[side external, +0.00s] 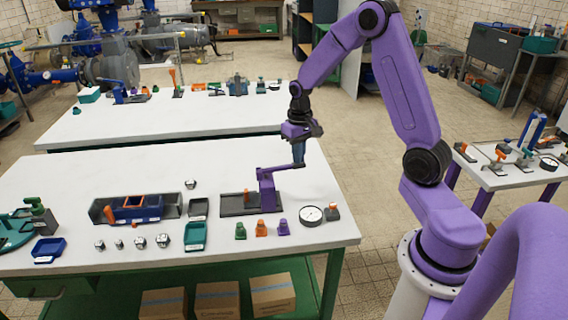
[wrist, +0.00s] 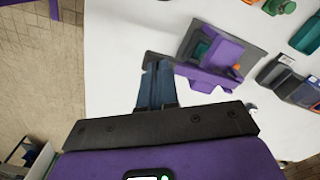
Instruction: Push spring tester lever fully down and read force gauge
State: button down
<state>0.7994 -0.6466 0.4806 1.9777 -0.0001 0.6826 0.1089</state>
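The purple spring tester (side external: 267,192) stands on a dark base plate on the near white table. Its lever (side external: 280,168) reaches right from the top of the post, roughly level. The tester also shows in the wrist view (wrist: 212,62). My gripper (side external: 299,160) points down at the lever's right end. In the wrist view its blue-grey fingers (wrist: 158,66) are together with nothing seen between them, close beside the lever's end. I cannot tell whether they touch it. A round white dial gauge (side external: 311,215) lies right of the tester; its reading is too small to make out.
Small green, orange and purple parts (side external: 261,229) stand in front of the tester. A teal tray (side external: 195,237) and a dark tray with a blue block (side external: 135,208) lie to the left. The table's right edge is close to my gripper. A second white table (side external: 180,118) stands behind.

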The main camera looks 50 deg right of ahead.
aim_at(298, 167)
jog(key=shift+f, duration=2.35)
notch_tip(298, 167, up, 12)
dwell(1.0)
